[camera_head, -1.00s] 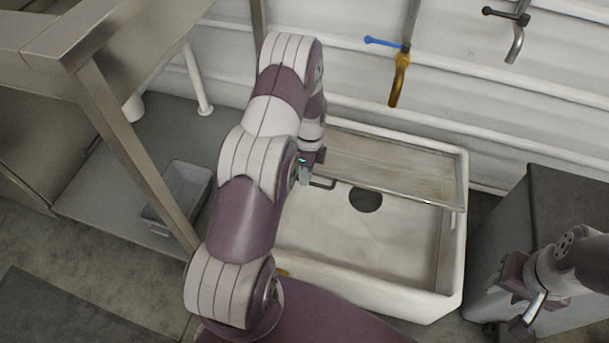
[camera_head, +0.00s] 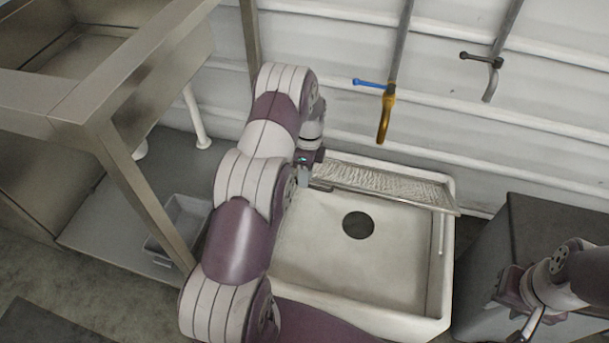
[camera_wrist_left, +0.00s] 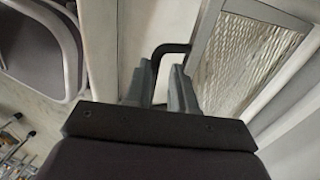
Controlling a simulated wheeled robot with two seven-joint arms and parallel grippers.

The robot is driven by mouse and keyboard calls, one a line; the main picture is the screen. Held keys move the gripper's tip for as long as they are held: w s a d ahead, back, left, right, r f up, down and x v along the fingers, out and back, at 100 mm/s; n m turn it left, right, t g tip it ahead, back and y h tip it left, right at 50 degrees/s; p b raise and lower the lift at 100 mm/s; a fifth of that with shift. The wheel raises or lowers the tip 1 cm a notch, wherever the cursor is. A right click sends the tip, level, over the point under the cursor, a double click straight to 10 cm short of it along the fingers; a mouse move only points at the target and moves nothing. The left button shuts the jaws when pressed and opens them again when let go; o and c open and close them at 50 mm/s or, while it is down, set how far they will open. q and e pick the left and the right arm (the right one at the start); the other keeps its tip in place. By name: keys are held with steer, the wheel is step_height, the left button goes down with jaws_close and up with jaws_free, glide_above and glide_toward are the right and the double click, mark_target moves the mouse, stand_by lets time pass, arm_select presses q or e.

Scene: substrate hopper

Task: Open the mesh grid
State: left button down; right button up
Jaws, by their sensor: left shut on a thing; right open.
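The mesh grid (camera_head: 385,184) is a metal-framed mesh panel at the back of the white basin (camera_head: 345,268). It is tilted up, with its front edge raised. In the left wrist view, the mesh (camera_wrist_left: 247,58) slants away on the right, and its dark bent handle (camera_wrist_left: 168,49) passes between the fingers. My left gripper (camera_head: 305,180) is at the left front corner of the grid, shut on this handle; its fingers also show in the left wrist view (camera_wrist_left: 160,85). My right gripper (camera_head: 525,327) is open and empty at the lower right, away from the basin.
A round dark drain hole (camera_head: 357,225) is in the basin floor. A yellow tap with a blue lever (camera_head: 385,110) and a dark tap (camera_head: 490,78) hang above and behind. A dark box (camera_head: 545,215) stands right of the basin, a steel frame (camera_head: 140,200) on the left.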

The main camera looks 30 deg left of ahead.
arm_select(q)
steer(key=shift+w+a+r+t, duration=0.15)
steer(key=shift+w+t, duration=0.15)
steer(key=shift+w, duration=0.45)
steer(key=c, duration=1.2)
jaws_free()
steer(key=shift+o, duration=0.2)
steer(key=shift+w+f, duration=0.15)
steer(key=shift+f, duration=0.1)
step_height(320, 180, up, 12)
steer(key=w+p, duration=0.1)
steer(key=p, duration=1)
steer(key=shift+w+a+r, duration=0.15)
steer(key=shift+w+a, duration=0.15)
steer(key=shift+w, duration=0.1)
steer(key=shift+r, duration=0.1)
